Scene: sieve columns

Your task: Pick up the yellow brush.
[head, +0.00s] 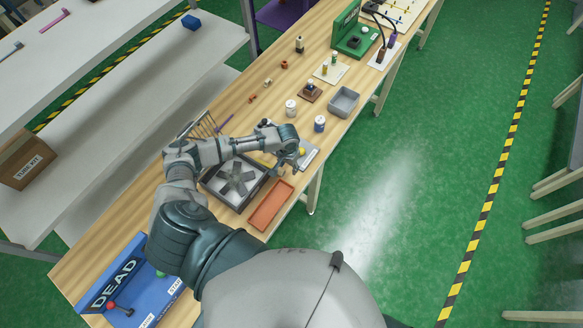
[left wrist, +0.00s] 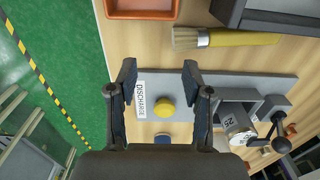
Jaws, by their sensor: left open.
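The yellow brush (left wrist: 235,39) lies flat on the wooden bench in the left wrist view, its pale bristles to the left and its yellow handle to the right. In the head view a strip of yellow (head: 262,159) shows beside my forearm, mostly hidden. My left gripper (left wrist: 160,74) is open and empty above a grey plate with a round yellow button and a "DISCHARGE" label. The brush lies beyond the fingertips, up and to the right in the wrist view. In the head view the left gripper (head: 290,164) hangs over the bench. My right gripper is not in view.
An orange tray (head: 256,225) and a dark square tray with a grey cross-shaped insert (head: 238,182) stand near the brush. The yellow button (left wrist: 165,107) and a cranked grey device (left wrist: 238,116) are close to the gripper. Jars and a grey bin (head: 344,113) stand farther along the bench.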

